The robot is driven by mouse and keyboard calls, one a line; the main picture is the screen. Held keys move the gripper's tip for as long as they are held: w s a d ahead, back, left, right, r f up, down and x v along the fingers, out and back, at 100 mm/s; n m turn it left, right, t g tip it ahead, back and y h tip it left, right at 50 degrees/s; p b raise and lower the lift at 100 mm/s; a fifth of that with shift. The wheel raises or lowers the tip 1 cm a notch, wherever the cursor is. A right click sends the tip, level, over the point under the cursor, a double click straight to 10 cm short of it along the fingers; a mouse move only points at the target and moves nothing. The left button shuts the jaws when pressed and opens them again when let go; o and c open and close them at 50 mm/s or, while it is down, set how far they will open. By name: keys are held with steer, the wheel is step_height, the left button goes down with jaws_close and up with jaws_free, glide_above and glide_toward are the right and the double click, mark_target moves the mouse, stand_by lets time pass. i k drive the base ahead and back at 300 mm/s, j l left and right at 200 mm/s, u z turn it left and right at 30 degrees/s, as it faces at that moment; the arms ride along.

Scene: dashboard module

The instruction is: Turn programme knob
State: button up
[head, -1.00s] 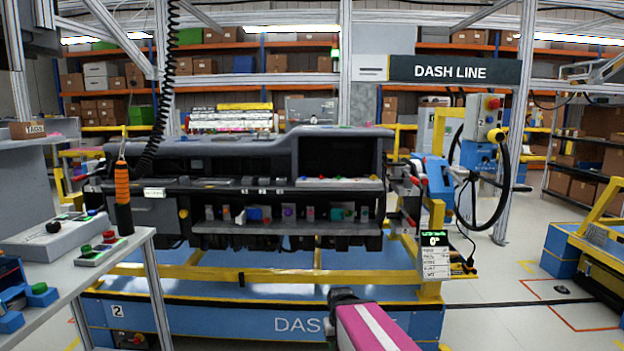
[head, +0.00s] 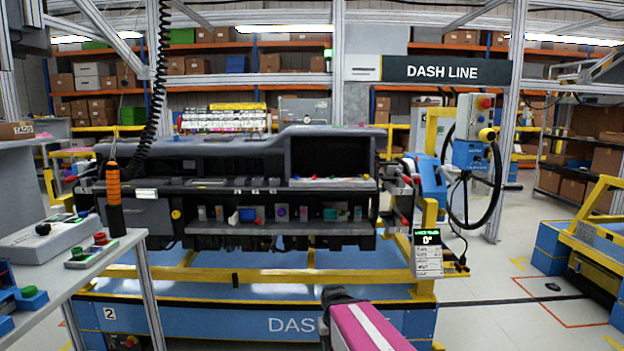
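No knob is labelled legibly, so I cannot tell which is the programme knob. A black round knob (head: 43,229) sits on a grey box (head: 48,242) on the bench at left. Small coloured parts line the dashboard module (head: 240,165) in the middle. My pink arm link with a dark end reaches in at the bottom centre, apart from all of these. My gripper's fingers do not show.
The bench (head: 105,262) at left also holds a small box with red and green buttons (head: 90,250). An orange-handled tool (head: 114,190) hangs by a coiled cable above it. A blue-and-yellow carriage (head: 215,315) bears the module.

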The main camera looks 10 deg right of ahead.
mark_target(44, 229)
steer(key=u, duration=2.1)
